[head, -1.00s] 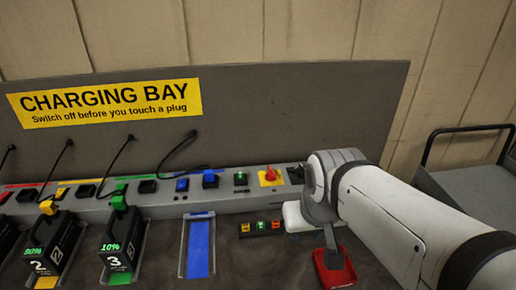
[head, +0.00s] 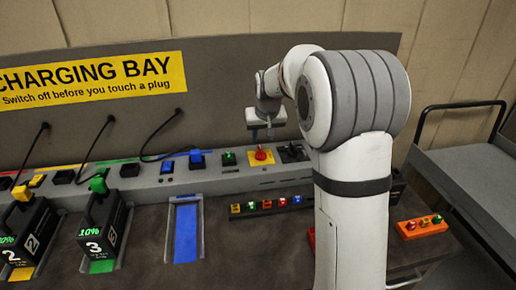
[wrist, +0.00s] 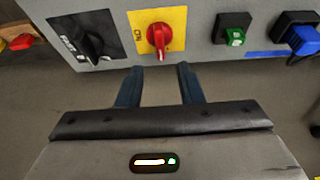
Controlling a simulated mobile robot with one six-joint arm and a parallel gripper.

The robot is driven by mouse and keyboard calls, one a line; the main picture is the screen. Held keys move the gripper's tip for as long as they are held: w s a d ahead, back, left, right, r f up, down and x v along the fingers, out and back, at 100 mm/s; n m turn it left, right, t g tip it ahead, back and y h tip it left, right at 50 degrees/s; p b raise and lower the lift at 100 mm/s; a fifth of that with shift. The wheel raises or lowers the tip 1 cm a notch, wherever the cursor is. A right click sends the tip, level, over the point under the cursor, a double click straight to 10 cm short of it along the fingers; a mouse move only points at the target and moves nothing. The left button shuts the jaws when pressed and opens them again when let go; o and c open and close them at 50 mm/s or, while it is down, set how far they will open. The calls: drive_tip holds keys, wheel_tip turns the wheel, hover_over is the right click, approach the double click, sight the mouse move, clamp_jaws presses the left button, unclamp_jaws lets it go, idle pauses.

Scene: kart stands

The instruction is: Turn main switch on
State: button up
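A red rotary knob (head: 261,153) sits on a yellow plate on the grey console; it looks like the main switch. In the wrist view the red knob (wrist: 158,38) has a pale stripe along its handle, which points down the picture toward my fingers. Lettering on the plate is too small to read surely. My gripper (wrist: 160,84) is open and empty, its two dark fingers apart and lined up with the knob, not touching it. In the head view my gripper (head: 268,130) hangs just above the knob.
A black rotary selector (wrist: 92,42) and a green switch (wrist: 233,35) flank the knob closely. A blue plug (wrist: 305,40) is beyond. Numbered batteries (head: 103,235) stand at left. A row of small coloured pieces (head: 267,205) lies below the console. A cart (head: 470,165) stands right.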

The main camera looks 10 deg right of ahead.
sight(261, 149)
drive_tip(key=x, duration=0.8)
drive_tip(key=shift+w+p, duration=0.15)
drive_tip(key=shift+p, duration=0.2)
drive_tip(key=shift+r, duration=0.1)
clamp_jaws()
